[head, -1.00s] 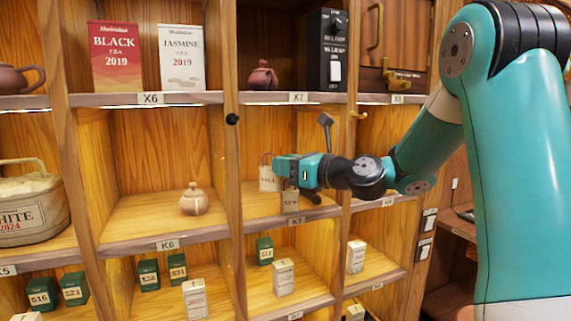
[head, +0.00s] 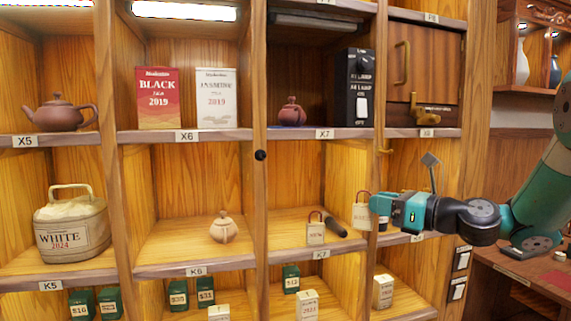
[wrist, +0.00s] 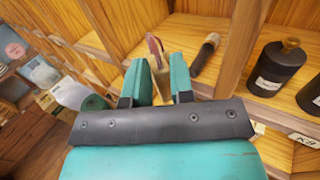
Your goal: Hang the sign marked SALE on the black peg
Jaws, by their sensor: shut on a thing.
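The black peg (head: 260,155) sticks out of the upright post between the K6 and K7 cubbies, below the upper shelf edge. My gripper (head: 376,209) is shut on a pale sign (head: 362,212) with a reddish loop on top. The sign hangs upright at the right side of K7, to the right of and lower than the peg. Its lettering is too small to read. In the wrist view the loop (wrist: 155,48) shows between the fingers; the sign's face is mostly hidden. A second pale sign with a loop (head: 315,233) stands on the K7 shelf.
A brass hook (head: 386,150) is on the post right of K7. A dark-ended cylinder (head: 335,227) lies beside the second sign. A clay teapot (head: 223,227) stands in K6. The space in front of the peg is clear.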

